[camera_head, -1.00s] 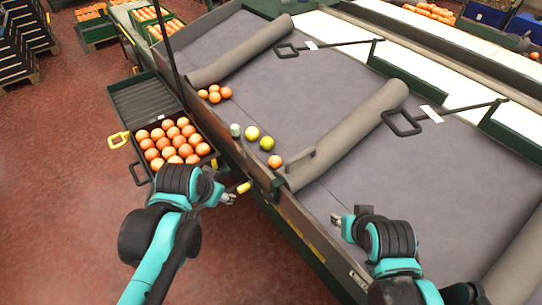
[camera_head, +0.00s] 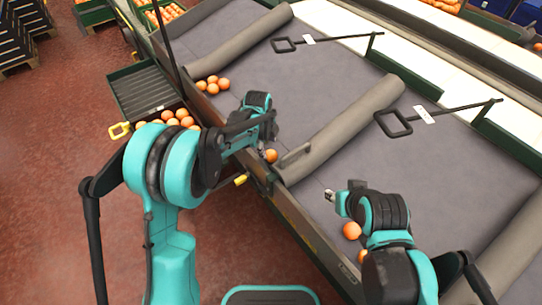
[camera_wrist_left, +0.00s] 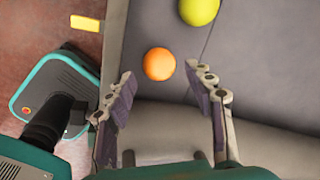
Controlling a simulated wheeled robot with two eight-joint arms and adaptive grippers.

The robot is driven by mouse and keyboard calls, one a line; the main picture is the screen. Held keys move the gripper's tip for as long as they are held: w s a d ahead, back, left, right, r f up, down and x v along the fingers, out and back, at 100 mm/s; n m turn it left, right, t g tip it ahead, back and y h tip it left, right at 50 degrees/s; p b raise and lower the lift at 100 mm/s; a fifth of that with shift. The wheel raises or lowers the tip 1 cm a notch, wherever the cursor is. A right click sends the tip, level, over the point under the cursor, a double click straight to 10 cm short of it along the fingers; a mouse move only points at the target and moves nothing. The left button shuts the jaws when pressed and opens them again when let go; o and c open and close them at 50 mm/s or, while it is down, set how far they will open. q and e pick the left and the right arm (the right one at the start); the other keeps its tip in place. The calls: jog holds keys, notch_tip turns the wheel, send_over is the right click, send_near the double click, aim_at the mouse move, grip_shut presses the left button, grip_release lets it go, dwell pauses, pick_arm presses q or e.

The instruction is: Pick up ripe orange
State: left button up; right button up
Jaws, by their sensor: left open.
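A ripe orange (camera_head: 270,155) lies on the grey sorting surface by its near edge, next to a grey roll. In the left wrist view this orange (camera_wrist_left: 158,64) sits ahead of and between the fingertips of my left gripper (camera_wrist_left: 161,75), which is open and empty. In the head view my left arm largely hides that gripper. A yellow-green fruit (camera_wrist_left: 198,10) lies beyond the orange, at the top edge of the wrist view. My right gripper (camera_head: 331,195) is over the surface at the right; its jaws are too small to judge. Two oranges (camera_head: 352,230) lie beside my right arm.
Several oranges (camera_head: 217,84) cluster farther back on the surface. A crate of oranges (camera_head: 118,131), partly hidden by my left arm, stands at the left. Grey rolls (camera_head: 350,125) divide the surface. A yellow handle (camera_head: 240,180) sticks out from the near side.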

aim_at(270, 153)
pick_arm(q)
jog(key=b+x, duration=0.1)
jog(key=x, duration=0.2)
jog(key=b+x, duration=0.1)
jog(key=x, duration=0.1)
jog(key=shift+s+d+f+b, duration=0.25)
jog(key=shift+s+f+b, duration=0.05)
jog(key=shift+b, duration=0.05)
jog(key=shift+w+f, duration=0.1)
jog(key=shift+f, duration=0.15)
jog(key=shift+r, duration=0.1)
jog(key=c, duration=1)
